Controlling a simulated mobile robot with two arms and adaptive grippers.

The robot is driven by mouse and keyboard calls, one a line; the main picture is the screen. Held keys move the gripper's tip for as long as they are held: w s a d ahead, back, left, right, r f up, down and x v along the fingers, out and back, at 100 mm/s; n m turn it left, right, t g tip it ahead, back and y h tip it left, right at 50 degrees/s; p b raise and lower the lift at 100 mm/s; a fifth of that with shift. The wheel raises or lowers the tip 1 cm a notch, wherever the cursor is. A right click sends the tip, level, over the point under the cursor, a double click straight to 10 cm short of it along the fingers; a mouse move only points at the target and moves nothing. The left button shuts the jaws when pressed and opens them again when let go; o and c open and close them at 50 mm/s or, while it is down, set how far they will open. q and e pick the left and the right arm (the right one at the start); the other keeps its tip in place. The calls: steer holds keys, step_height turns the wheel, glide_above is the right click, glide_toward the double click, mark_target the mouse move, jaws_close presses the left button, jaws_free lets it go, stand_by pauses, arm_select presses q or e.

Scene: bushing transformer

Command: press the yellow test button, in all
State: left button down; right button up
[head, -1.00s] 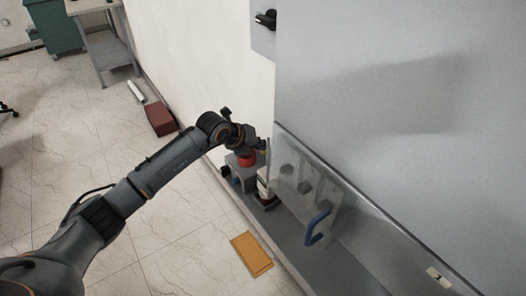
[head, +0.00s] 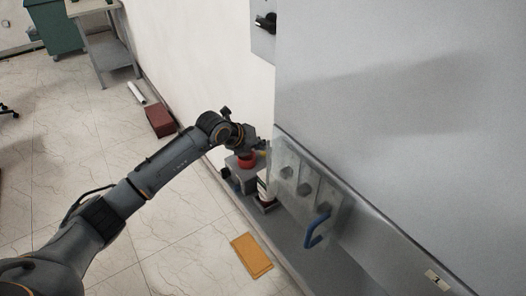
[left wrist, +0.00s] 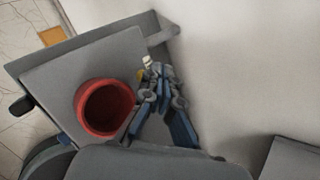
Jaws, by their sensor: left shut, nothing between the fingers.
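The yellow test button (left wrist: 140,75) shows in the left wrist view as a small yellow patch, mostly hidden beside my left fingertips. It is on a grey box (left wrist: 60,65), which also carries a round red part (left wrist: 105,107) with a dark hollow. My left gripper (left wrist: 153,72) is shut and empty, its tips over or next to the yellow patch; contact cannot be told. In the head view my left gripper (head: 262,147) is at the box by the wall, above the red part (head: 246,161). My right gripper is not in view.
A see-through panel with a blue handle (head: 318,230) stands right of the box, against a large grey cabinet (head: 400,110). An orange plate (head: 251,255) and a dark red box (head: 160,121) lie on the floor. The tiled floor at left is open.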

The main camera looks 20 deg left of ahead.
mark_target(261, 156)
arm_select(q)
steer(key=shift+r, duration=0.25)
step_height(261, 156, up, 5)
steer(key=p, duration=0.3)
stand_by(0.4)
steer(key=shift+f, duration=0.1)
stand_by(0.5)
